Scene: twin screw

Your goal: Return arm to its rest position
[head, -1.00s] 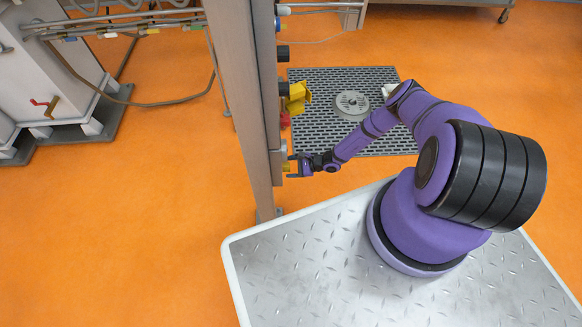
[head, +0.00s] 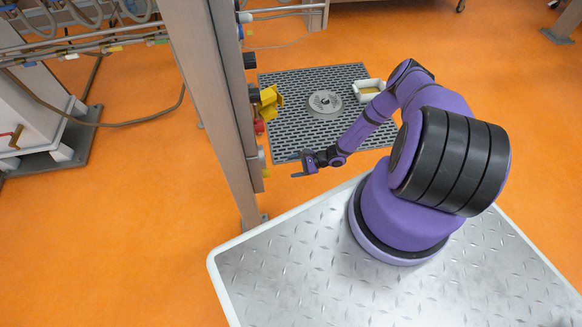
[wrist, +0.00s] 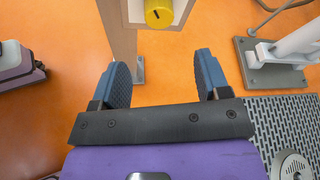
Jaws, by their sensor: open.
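My gripper (head: 300,166) is open and empty in the head view. It is held out to the left of my purple arm, apart from the grey post (head: 213,110) and the fittings on it. In the wrist view my gripper (wrist: 162,82) shows two blue-grey fingers spread wide, with orange floor between them. A yellow round knob (wrist: 159,13) with a dark mark sits on a pale mount ahead of the fingers, and nothing touches it.
On the post are a yellow fitting (head: 268,101), a red one (head: 259,126) and dark knobs. A grey floor grate (head: 290,134) with a round drain cover (head: 324,102) lies behind my arm, with a small white tray (head: 370,90) on it. Open orange floor surrounds my base.

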